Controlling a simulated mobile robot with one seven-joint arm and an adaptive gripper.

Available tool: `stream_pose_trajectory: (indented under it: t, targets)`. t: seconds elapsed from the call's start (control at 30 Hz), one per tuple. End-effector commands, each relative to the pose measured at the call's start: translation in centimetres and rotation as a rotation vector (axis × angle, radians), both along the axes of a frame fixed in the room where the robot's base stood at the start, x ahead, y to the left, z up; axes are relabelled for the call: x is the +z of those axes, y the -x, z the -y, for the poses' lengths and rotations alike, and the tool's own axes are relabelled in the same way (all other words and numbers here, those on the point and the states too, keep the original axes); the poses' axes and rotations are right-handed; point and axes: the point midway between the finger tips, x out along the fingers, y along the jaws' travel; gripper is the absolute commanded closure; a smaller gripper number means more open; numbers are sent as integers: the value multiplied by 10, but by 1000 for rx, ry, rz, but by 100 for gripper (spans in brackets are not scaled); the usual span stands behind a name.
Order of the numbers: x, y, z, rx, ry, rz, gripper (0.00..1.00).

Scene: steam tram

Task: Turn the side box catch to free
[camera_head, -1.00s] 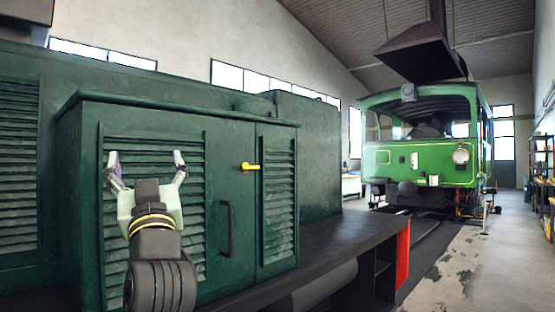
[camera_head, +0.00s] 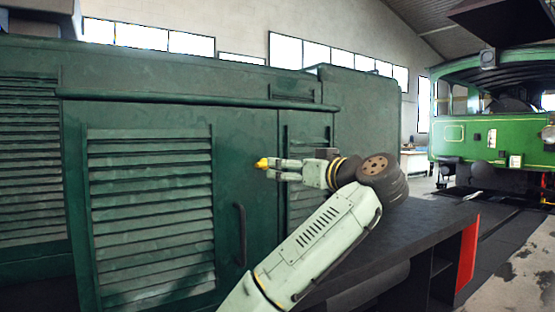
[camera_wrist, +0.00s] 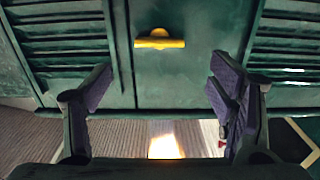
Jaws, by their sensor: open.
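The side box catch (camera_head: 262,163) is a small yellow handle on the dark green side box (camera_head: 248,130). Its left end shows in the head view; my fingers hide the rest. In the wrist view the whole catch (camera_wrist: 160,42) lies crosswise near the top, with a raised middle. My gripper (camera_head: 273,169) is in front of the box at the catch's height. In the wrist view my gripper (camera_wrist: 160,85) is open and empty, with dark fingers spread wide on either side. The catch sits beyond the fingertips, between their lines; I see no contact.
A dark vertical door handle (camera_head: 240,236) stands out below the catch. Louvred panels (camera_head: 150,215) flank it. A dark running board (camera_head: 400,235) with a red end (camera_head: 467,262) extends below and right. A green tram (camera_head: 490,140) stands farther back.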

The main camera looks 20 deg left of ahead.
Motion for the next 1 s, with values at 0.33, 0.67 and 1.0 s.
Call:
stream_pose_trajectory:
  t: [0.33, 0.67, 1.0]
  targets:
    - [4, -39, -51, 1, 0, -2, 23]
    - [1, -52, -67, -2, -1, 1, 23]
    - [0, -52, -67, -2, -1, 1, 33]
